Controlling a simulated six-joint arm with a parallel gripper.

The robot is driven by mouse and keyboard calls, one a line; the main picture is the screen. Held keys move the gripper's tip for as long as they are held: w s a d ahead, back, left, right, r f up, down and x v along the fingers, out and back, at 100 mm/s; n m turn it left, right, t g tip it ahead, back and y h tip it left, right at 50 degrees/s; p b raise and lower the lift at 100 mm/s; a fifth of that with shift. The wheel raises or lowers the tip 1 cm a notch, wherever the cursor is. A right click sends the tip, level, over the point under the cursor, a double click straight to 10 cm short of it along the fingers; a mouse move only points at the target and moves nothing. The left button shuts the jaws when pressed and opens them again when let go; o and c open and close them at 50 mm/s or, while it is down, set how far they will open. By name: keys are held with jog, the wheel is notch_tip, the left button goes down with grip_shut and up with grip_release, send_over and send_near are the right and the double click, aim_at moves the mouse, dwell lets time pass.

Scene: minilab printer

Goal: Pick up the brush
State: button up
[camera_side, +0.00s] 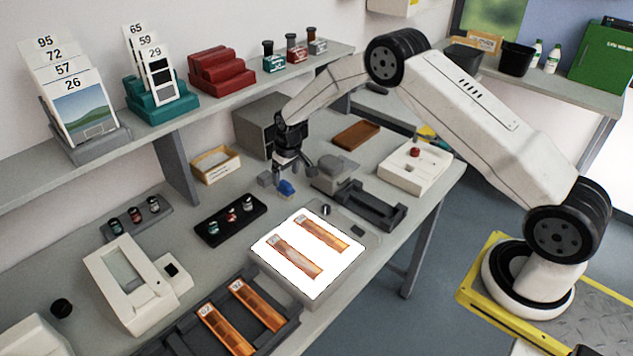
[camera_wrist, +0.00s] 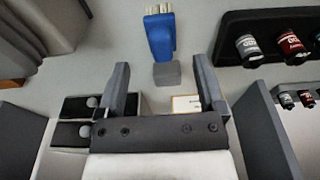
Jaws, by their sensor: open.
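The brush is a small blue block-like piece with pale bristles (camera_wrist: 160,36), seen at the top middle of the wrist view beyond the fingertips. A small grey block (camera_wrist: 167,74) sits at its near end. In the side view the blue brush (camera_side: 286,188) is on the bench just below my gripper (camera_side: 290,166). In the wrist view my gripper (camera_wrist: 160,85) is open, its two dark fingers apart with nothing between them. The brush lies ahead of the gap, roughly in line with it, and is not touched.
A black tray with several small bottles (camera_side: 231,221) stands near the brush. A grey device (camera_side: 335,172) and a dark slotted holder (camera_side: 372,205) are to its right. A lit light box with film strips (camera_side: 338,281) is in front. A shelf (camera_side: 180,121) runs behind.

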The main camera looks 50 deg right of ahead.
aim_at(285, 182)
jog(key=shift+f, duration=0.3)
jog(key=shift+w+a+f, duration=0.1)
jog(key=shift+w+f, duration=0.1)
jog(key=shift+f, duration=1.05)
jog(key=shift+w+f, duration=0.15)
jog(key=shift+f, duration=1.05)
grip_shut()
jog(key=shift+r, duration=0.15)
